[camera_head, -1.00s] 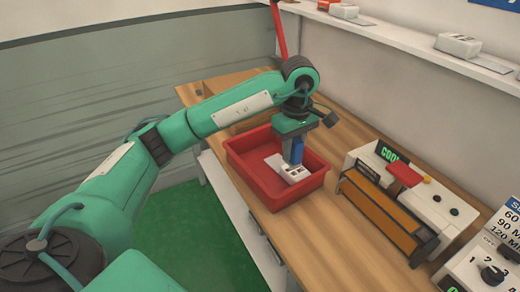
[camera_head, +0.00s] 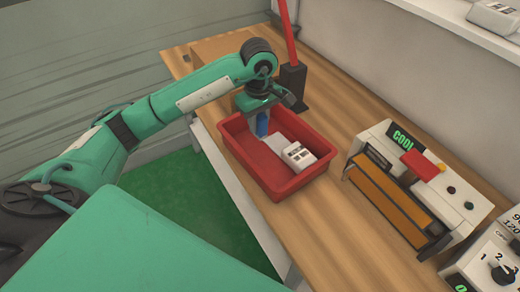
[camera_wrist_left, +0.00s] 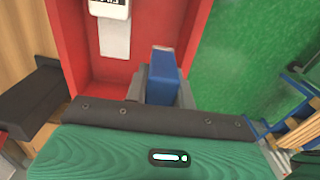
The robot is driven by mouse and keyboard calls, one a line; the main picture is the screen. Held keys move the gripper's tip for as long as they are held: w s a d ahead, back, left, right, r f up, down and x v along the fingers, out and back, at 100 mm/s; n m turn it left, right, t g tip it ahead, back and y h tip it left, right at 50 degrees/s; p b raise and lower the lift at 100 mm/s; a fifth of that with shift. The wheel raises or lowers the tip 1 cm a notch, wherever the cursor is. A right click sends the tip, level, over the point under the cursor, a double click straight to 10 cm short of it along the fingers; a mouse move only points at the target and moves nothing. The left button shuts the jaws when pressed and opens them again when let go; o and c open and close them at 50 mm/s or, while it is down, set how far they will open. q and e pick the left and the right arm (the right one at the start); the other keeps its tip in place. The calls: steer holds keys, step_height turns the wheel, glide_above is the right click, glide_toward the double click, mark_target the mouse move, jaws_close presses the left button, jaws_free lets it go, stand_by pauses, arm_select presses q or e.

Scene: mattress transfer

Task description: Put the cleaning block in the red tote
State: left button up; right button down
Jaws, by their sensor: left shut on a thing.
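The cleaning block is most likely the blue block (camera_head: 262,126) held upright at my left gripper (camera_head: 262,117). It also shows in the left wrist view (camera_wrist_left: 163,76), between the grey fingers, which are shut on it. The red tote (camera_head: 246,160) stands on the wooden bench. The blue block appears over the tote's inside, near its back left wall. Whether its lower end touches the tote's floor I cannot tell. A white block with dark markings (camera_head: 299,155) and a pale flat piece (camera_head: 275,144) lie in the tote, apart from the blue block. My right gripper is not in view.
A white machine with an orange front (camera_head: 395,200) stands right of the tote. A red upright lever on a black base (camera_head: 292,80) stands behind the tote. A dial box (camera_head: 495,262) is at the right corner. Bare bench (camera_head: 300,235) lies in front of the tote.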

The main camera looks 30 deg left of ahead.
arm_select(q)
step_height(320, 180, down, 13)
steer(key=shift+f+p, duration=0.1)
steer(key=shift+p, duration=1.15)
steer(key=shift+f, duration=0.1)
steer(key=o, duration=1)
steer(key=shift+r, duration=0.3)
step_height(320, 180, up, 10)
steer(key=b, duration=0.3)
steer(key=shift+r, duration=0.85)
